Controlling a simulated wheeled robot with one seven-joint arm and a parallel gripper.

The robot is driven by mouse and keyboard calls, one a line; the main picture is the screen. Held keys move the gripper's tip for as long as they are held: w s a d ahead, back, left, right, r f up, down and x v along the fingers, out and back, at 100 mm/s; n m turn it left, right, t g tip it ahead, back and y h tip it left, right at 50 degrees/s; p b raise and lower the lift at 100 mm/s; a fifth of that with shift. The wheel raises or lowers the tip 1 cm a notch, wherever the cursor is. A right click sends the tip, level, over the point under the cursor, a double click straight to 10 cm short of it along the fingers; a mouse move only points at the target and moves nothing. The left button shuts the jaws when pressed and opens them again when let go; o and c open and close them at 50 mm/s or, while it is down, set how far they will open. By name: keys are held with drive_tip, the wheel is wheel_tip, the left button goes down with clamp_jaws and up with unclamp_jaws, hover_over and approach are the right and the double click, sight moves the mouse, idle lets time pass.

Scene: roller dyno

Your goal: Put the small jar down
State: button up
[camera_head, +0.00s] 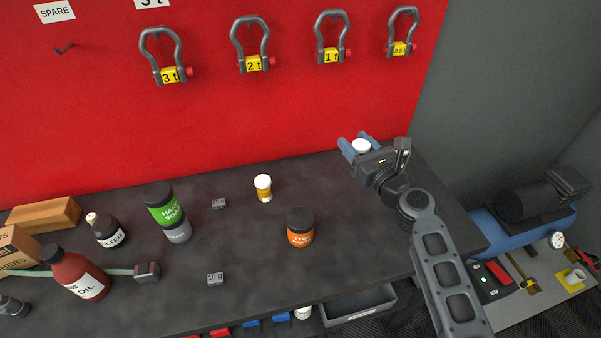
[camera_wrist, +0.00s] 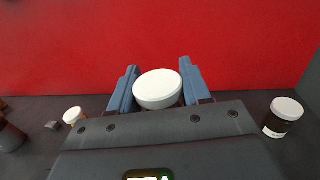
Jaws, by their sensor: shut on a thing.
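The small jar shows only its round white lid (camera_head: 361,146), held at the far right end of the dark bench near the red wall. In the wrist view the lid (camera_wrist: 158,88) sits between two blue fingers. My gripper (camera_head: 358,143) is shut on this jar, which looks upright. Its body is hidden behind the fingers and gripper housing, so I cannot tell whether its base touches the bench (camera_head: 335,200).
A white-lidded jar with a yellow label (camera_head: 263,188) and an orange-labelled jar (camera_head: 300,228) stand to the left. The wrist view also shows a dark jar with a white lid (camera_wrist: 282,117) at the right. Shackles (camera_head: 251,45) hang on the wall.

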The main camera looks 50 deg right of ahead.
drive_tip(key=w+a+f+b, duration=0.1)
drive_tip(key=w+a+f, duration=0.1)
drive_tip(key=w, duration=0.1)
drive_tip(key=w+a+f+b, duration=0.1)
drive_tip(key=w+f, duration=0.1)
drive_tip(key=w, duration=0.1)
drive_tip(key=w+a+f+b, duration=0.1)
drive_tip(key=w+a+f, duration=0.1)
drive_tip(key=w+f, duration=0.1)
drive_tip(key=shift+w+a, duration=0.3)
drive_tip(key=shift+w, duration=0.25)
drive_tip(key=shift+f+b, duration=1.9)
drive_tip(key=shift+b, duration=0.05)
drive_tip(key=shift+f, duration=0.1)
drive_tip(key=shift+f, duration=0.15)
drive_tip(key=o, duration=1.1)
drive_tip(key=shift+r, duration=0.25)
drive_tip(key=b+v, duration=0.2)
drive_tip(key=v, duration=1)
